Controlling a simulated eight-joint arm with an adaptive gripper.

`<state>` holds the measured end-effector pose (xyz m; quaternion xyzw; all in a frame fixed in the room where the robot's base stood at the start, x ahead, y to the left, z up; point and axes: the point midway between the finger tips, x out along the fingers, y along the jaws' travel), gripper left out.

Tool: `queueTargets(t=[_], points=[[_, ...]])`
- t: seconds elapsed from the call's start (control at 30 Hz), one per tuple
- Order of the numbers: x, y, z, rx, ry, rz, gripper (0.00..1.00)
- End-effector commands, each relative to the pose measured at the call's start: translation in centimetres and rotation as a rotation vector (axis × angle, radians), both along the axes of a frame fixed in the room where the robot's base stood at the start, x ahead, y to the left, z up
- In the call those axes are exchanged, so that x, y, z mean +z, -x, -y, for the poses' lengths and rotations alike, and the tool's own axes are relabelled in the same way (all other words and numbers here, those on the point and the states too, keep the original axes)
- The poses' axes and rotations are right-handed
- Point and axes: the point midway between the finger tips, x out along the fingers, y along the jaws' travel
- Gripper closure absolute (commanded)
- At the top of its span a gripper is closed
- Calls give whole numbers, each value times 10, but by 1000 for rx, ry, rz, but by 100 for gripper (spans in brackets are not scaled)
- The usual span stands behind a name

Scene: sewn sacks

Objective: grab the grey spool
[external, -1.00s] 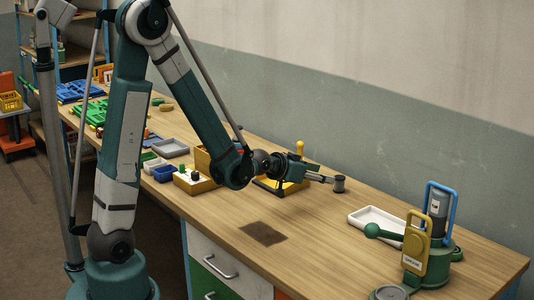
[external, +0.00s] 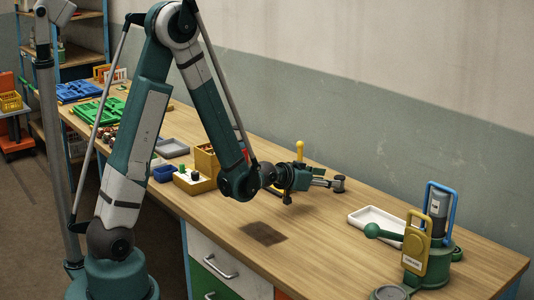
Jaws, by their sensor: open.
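The grey spool (external: 339,188) is a small dark grey piece with a wider top, upright on the right part of the wooden table. My gripper (external: 328,183) is open and comes at it from the left, low over the table. Its fingertips are beside or around the spool's left side. The view is too small to tell whether they touch it. The fingers hide part of the spool.
A yellow-handled fixture (external: 300,148) stands just behind my gripper. A white tray (external: 377,218) and a green press (external: 437,235) with a yellow tag stand to the right. Bins and a block with pegs (external: 195,182) lie left. The front middle is clear.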

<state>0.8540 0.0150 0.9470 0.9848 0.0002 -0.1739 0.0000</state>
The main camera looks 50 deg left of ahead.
Motion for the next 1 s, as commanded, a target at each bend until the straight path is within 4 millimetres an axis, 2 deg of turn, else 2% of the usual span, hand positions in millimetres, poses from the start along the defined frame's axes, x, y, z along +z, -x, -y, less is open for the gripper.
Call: queueTargets(t=[0.3,0.73,1.0], points=[[-8,-21,0,0,0,0,56],[-9,-25,0,0,0,0,56],[-18,-51,0,0,0,0,56]])
